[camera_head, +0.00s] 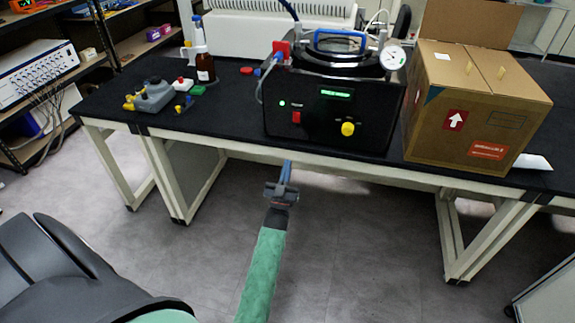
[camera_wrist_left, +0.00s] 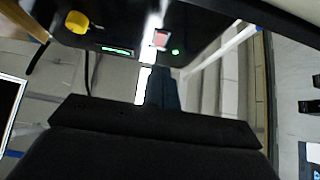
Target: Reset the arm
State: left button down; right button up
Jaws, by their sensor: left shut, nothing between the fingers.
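My left gripper (camera_head: 287,170) is in front of the bench's front edge, below the black freeze dryer (camera_head: 315,115). Its fingers are together with nothing between them. My left arm in its green sleeve reaches up to it from the bottom of the head view. In the left wrist view the shut fingers (camera_wrist_left: 162,88) point toward the dryer's front (camera_wrist_left: 130,30), with its yellow knob, green display and red switch. No object is held. My right gripper is not in view.
The black bench (camera_head: 225,122) carries a cardboard box (camera_head: 470,110) at right, and a brown bottle (camera_head: 205,68) and a grey device (camera_head: 153,96) at left. Shelves stand at far left. The floor (camera_head: 345,240) before the bench is clear.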

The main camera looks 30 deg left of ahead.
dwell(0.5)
pick_arm(q)
jog(key=w+d+f+g+h, duration=0.1)
jog(key=w+f+g+h, duration=0.25)
jog(key=f+g, duration=0.65)
jog(key=s+d+r+m+g+h, duration=0.15)
jog(key=s+d+g, duration=0.25)
jog(key=s+d, duration=0.45)
jog(key=s+d+r+m+g+h, duration=0.1)
jog(key=s+d+m+g+h, duration=0.3)
jog(key=s, duration=0.8)
jog(key=s+d+r+n+g, duration=0.1)
jog(key=s+d+g, duration=0.2)
jog(key=s+d, duration=0.6)
jog(key=s+f+g, duration=0.1)
jog(key=s+f, duration=0.1)
jog(key=s, duration=0.4)
jog(key=s+d+f+g, duration=0.1)
jog(key=s+f, duration=0.2)
jog(key=s, duration=0.4)
jog(key=shift+s+m, duration=0.25)
jog(key=shift+m, duration=0.2)
